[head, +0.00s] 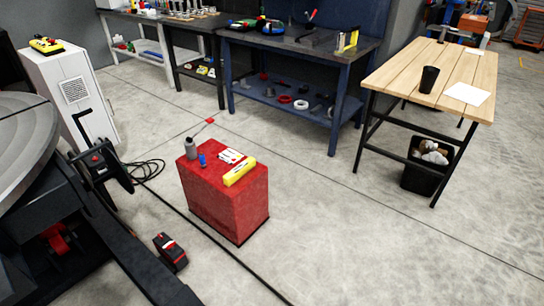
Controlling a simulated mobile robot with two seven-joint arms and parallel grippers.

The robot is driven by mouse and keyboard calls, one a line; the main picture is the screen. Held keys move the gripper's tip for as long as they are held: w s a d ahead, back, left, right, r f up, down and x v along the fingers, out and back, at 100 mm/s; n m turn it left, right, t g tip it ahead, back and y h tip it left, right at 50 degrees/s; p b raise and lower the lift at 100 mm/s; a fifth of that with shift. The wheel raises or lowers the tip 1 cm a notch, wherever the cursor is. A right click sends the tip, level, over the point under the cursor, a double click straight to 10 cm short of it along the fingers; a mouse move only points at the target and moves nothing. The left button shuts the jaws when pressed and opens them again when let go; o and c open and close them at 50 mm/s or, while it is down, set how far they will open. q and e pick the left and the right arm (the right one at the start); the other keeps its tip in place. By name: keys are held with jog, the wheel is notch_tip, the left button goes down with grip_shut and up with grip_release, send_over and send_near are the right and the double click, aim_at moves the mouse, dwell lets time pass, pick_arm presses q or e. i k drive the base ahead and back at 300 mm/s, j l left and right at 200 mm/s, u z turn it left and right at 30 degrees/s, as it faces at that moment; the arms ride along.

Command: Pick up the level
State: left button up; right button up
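A short yellow bar that looks like the level (239,172) lies flat on top of a red cabinet (228,205), close to its right front edge. Beside it on the same top are a white card with red marks (231,156), a small blue object (202,160) and a grey can-like item with a thin spout (191,149). Neither of my grippers shows in the head view.
The tilting positioner (25,140) fills the left side. A red and black tool (170,250) and cables lie on the floor. A wooden table (440,65) with a black cup stands at right, blue workbench (300,50) behind. Floor right of the cabinet is clear.

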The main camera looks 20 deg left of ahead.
aim_at(237, 172)
jog(key=i+l+u, duration=0.1)
jog(key=i, duration=0.55)
jog(key=i+l, duration=0.15)
jog(key=i, duration=0.45)
jog(key=i+j+u, duration=0.1)
jog(key=i+u, duration=0.15)
jog(key=u, duration=0.15)
jog(key=i+u, duration=0.3)
jog(key=u, duration=0.15)
jog(key=i+u, duration=0.4)
jog(key=i+j+u, duration=0.2)
jog(key=i, duration=0.4)
jog(key=l, duration=0.1)
